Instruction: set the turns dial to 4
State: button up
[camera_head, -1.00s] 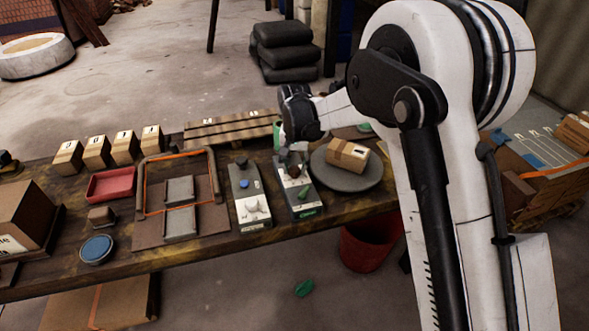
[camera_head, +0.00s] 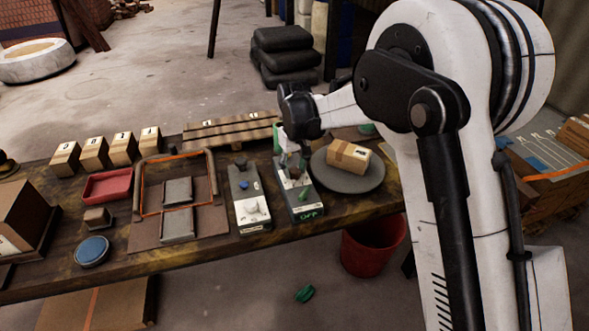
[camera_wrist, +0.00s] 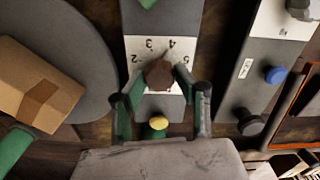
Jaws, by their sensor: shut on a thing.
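The turns dial is a brown knob (camera_wrist: 159,74) on a grey panel with a white number plate (camera_wrist: 134,46). The digits 2, 3, 4 and 5 show around it in the wrist view. A thin pointer seems to lie between the 3 and the 4, but I cannot tell exactly where it points. My gripper (camera_wrist: 156,84) has its green-padded fingers on both sides of the knob and is shut on it. In the head view my gripper (camera_head: 292,161) is over the far half of the panel (camera_head: 304,200) and partly hides the dial.
A yellow button (camera_wrist: 158,123) sits on the same panel, close to my fingers. A second panel (camera_head: 248,203) with a blue button stands to the left in the head view. A round grey plate (camera_head: 340,180) with a cardboard box (camera_head: 348,155) is close on the right.

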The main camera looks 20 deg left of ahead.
aim_at(295, 170)
dwell(0.3)
jog(key=o, duration=1.1)
jog(key=shift+o, duration=0.2)
jog(key=shift+r, duration=0.1)
notch_tip(295, 170, up, 12)
jog(key=shift+d, duration=0.1)
